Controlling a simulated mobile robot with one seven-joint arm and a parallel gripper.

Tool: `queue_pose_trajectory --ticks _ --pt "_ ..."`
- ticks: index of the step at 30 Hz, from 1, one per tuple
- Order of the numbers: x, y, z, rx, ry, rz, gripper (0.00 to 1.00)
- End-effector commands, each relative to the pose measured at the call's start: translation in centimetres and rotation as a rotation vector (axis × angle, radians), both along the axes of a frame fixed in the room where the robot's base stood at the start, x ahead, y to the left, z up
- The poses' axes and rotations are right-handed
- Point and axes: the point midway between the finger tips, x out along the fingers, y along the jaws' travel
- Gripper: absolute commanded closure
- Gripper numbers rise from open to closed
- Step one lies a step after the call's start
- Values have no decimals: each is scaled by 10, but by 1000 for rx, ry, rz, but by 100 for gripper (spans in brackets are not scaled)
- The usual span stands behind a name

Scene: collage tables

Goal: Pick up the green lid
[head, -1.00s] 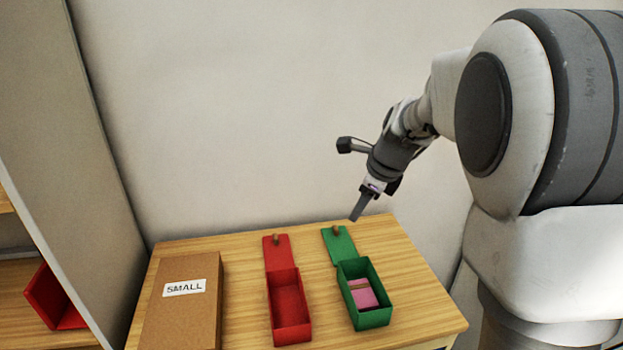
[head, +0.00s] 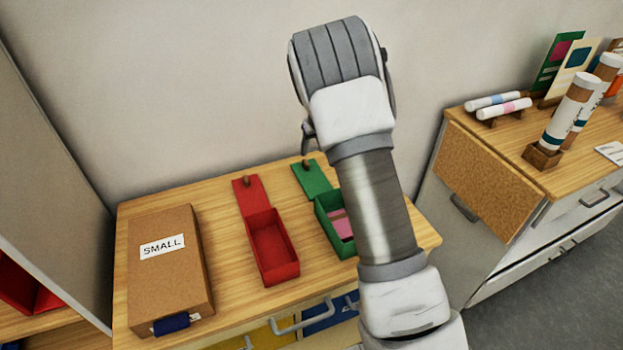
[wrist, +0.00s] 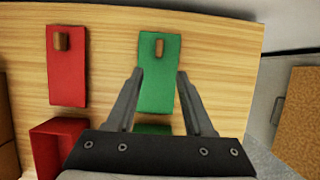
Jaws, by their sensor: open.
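The green lid (head: 313,180) is a flat panel with a small brown knob. It lies open at the back end of the green box (head: 329,222), which holds pink pieces. My arm hides part of the box in the head view. In the wrist view the green lid (wrist: 159,85) lies between the two fingers of my gripper (wrist: 158,75), with the knob near the top, beyond the fingertips. My gripper is open and empty. The wrist view does not show how high the fingers are above the lid. My arm hides most of the gripper in the head view.
A red box (head: 272,250) with its red lid (head: 246,194) laid back stands left of the green one. A cardboard box (head: 170,280) marked SMALL is further left. A cabinet (head: 480,185) with rolled papers stands to the right, and a wall is behind.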

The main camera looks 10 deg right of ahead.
Motion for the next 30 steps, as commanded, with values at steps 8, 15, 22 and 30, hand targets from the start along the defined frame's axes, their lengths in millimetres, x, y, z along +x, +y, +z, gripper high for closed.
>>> queue_pose_trajectory --ticks 8,15,22,30 --pt "15 2 -36 0 0 1 48" --pt "21 5 -54 -1 2 1 48" --pt "32 9 -81 -1 1 2 48" --pt "34 9 -87 0 0 1 48"
